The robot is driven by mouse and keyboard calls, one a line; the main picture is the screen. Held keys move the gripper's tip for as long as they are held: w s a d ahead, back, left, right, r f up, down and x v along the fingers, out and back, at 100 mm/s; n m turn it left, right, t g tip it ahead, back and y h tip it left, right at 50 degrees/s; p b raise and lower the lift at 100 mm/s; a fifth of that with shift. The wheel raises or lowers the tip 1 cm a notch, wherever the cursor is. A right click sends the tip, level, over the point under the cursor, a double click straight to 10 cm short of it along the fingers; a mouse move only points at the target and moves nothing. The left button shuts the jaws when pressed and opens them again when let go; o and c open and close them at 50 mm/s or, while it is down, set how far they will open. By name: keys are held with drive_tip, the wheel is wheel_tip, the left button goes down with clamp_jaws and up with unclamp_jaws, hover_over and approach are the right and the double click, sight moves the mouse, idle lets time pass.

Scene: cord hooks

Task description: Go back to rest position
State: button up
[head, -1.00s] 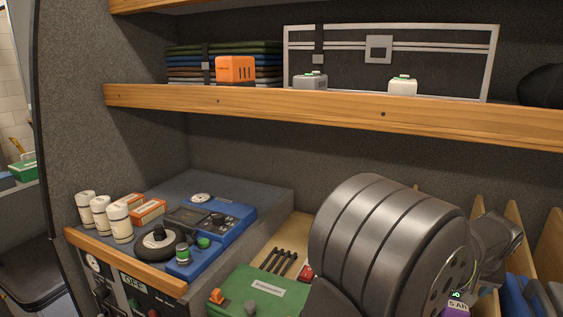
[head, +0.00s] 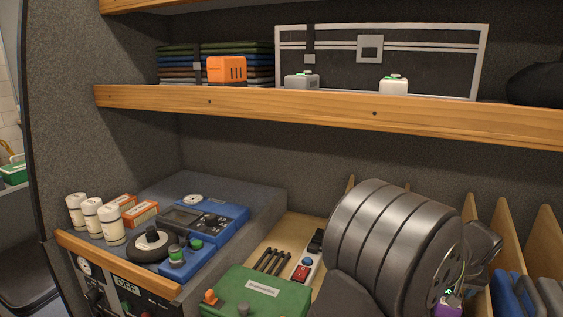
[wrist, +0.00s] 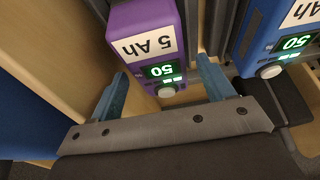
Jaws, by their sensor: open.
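My gripper (wrist: 162,70) shows in the wrist view with its two blue fingers apart. A purple battery pack (wrist: 146,38) marked "5 Ah", its display reading 50, lies in the gap between and beyond the fingers. I cannot tell whether the fingers touch it. In the head view, my grey arm fills the lower right and hides my fingers; a bit of the purple pack (head: 446,309) shows beneath it.
A blue pack (wrist: 278,38) stands right of the purple one, past a divider. Wooden dividers (head: 507,235) stand right of my arm. A wooden shelf (head: 300,108) runs above. A green case (head: 250,295) and a red-buttoned strip (head: 302,270) lie left of my arm.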

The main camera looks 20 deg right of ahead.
wheel_tip(320, 180, up, 9)
drive_tip(key=shift+f, duration=0.1)
drive_tip(key=w+a+r+n, duration=0.1)
drive_tip(key=w+a, duration=0.9)
drive_tip(key=a, duration=0.3)
drive_tip(key=w+a, duration=1)
drive_tip(key=a, duration=0.2)
drive_tip(key=w+a+f+m, duration=0.1)
drive_tip(key=w+a+f, duration=0.3)
drive_tip(key=w, duration=0.5)
drive_tip(key=shift+w+a+f, duration=0.25)
drive_tip(key=shift+a+f, duration=0.05)
drive_tip(key=shift+f, duration=0.05)
drive_tip(key=shift+o, duration=0.5)
